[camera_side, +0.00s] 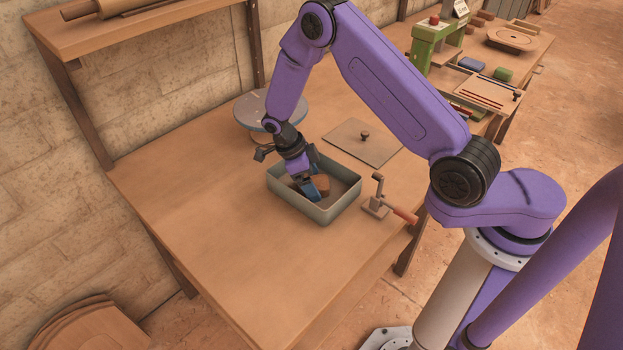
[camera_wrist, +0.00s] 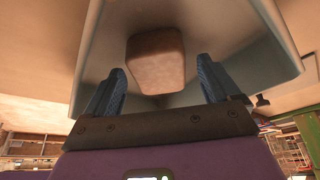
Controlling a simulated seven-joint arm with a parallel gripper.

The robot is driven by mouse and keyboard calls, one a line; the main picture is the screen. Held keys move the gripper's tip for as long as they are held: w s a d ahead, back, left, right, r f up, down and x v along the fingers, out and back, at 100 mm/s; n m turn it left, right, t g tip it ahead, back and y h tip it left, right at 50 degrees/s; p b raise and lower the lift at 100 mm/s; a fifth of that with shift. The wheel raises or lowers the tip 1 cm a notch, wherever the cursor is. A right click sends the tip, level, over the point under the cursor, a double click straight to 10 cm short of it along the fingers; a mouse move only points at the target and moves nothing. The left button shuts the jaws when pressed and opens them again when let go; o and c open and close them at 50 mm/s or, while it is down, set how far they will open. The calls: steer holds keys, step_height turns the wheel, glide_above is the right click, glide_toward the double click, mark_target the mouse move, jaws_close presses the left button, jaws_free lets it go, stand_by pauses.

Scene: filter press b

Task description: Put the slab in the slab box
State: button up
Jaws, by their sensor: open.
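The slab box (camera_side: 333,213) is a grey-green open tray on the wooden table in the side view; its wall also shows in the wrist view (camera_wrist: 262,45). The slab (camera_side: 323,184) is a brown block with rounded edges. It lies inside the box, partly hidden behind my gripper in the side view, and shows whole in the wrist view (camera_wrist: 156,62). My gripper (camera_side: 312,190) reaches down into the box beside the slab. In the wrist view my gripper (camera_wrist: 160,88) has its two blue fingers wide apart, with the slab beyond the tips and nothing held between them.
A toggle clamp with a red handle (camera_side: 402,214) stands right of the box. A flat plate with a knob (camera_side: 362,143) lies behind it. A round grey disc (camera_side: 262,108) stands at the back left. The table's front left (camera_side: 220,240) is clear.

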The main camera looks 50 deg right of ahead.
steer(key=a+r+n+t, duration=0.1)
steer(key=a+r+n, duration=0.35)
steer(key=r, duration=0.45)
steer(key=a+r+n+t, duration=0.1)
steer(key=a+r+n, duration=0.2)
steer(key=r+n, duration=0.4)
steer(key=s+d+r+n+y, duration=0.1)
steer(key=s+d+r+n, duration=0.2)
steer(key=s+n, duration=1)
steer(key=s+d+r+n+t+y, duration=0.1)
steer(key=s+d+r+n, duration=0.3)
steer(key=s+n, duration=0.9)
steer(key=shift+s+n+y, duration=0.3)
steer(key=shift+n+y, duration=0.5)
steer(key=shift+n, duration=0.15)
